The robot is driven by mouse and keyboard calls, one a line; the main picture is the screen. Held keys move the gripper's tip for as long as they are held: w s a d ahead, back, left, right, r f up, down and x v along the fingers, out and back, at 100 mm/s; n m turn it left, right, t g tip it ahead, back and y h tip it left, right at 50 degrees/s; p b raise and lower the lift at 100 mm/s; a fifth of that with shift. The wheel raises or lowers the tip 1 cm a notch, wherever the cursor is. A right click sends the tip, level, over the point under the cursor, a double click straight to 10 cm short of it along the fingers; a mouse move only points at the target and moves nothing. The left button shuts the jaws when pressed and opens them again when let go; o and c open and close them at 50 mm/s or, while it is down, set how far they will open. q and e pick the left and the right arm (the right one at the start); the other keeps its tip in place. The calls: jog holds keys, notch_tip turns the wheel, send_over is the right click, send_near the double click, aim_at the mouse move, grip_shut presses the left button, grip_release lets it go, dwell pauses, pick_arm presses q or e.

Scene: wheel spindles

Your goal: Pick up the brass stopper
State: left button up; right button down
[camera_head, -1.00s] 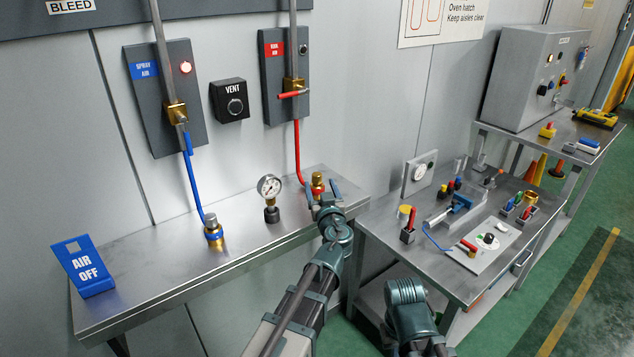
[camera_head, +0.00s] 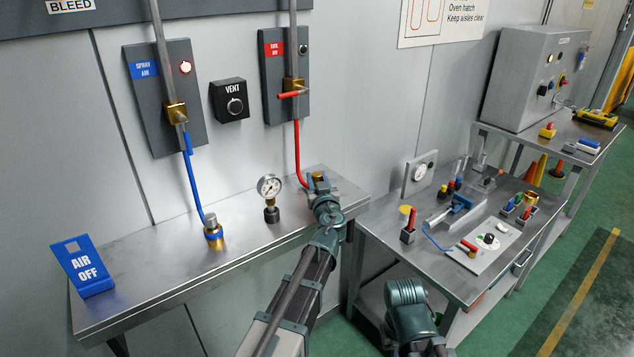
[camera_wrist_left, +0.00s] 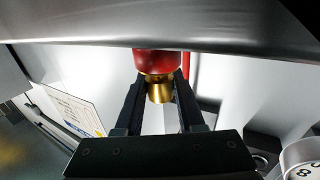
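The brass stopper (camera_head: 317,176) sits at the lower end of the red hose, near the right end of the wall bench, partly hidden by my left gripper. In the left wrist view the brass stopper (camera_wrist_left: 159,90) stands out of a red collar (camera_wrist_left: 157,62). My left gripper (camera_head: 319,188) is around it. In the wrist view its two dark fingers (camera_wrist_left: 160,84) lie along both sides of the brass and appear to touch it. My right arm shows at the bottom of the head view, with its gripper out of sight.
A pressure gauge (camera_head: 269,187) and a blue-banded brass fitting (camera_head: 213,232) stand left on the steel bench (camera_head: 160,262). A blue AIR OFF sign (camera_head: 84,266) is at the far left. A cluttered work table (camera_head: 437,279) stands to the right.

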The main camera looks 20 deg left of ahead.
aim_at(317, 174)
pick_arm(q)
grip_shut()
jog(key=shift+r, duration=0.1)
jog(key=shift+r+p, duration=0.45)
jog(key=shift+p, duration=0.05)
notch_tip(317, 174, up, 3)
jog(key=p, duration=0.3)
jog(key=shift+f, duration=0.1)
jog(key=w+d+r+p+v, duration=0.1)
jog(key=d+v, duration=0.1)
jog(key=v, duration=1.3)
jog(key=shift+s+d, duration=0.3)
jog(key=shift+d, duration=0.1)
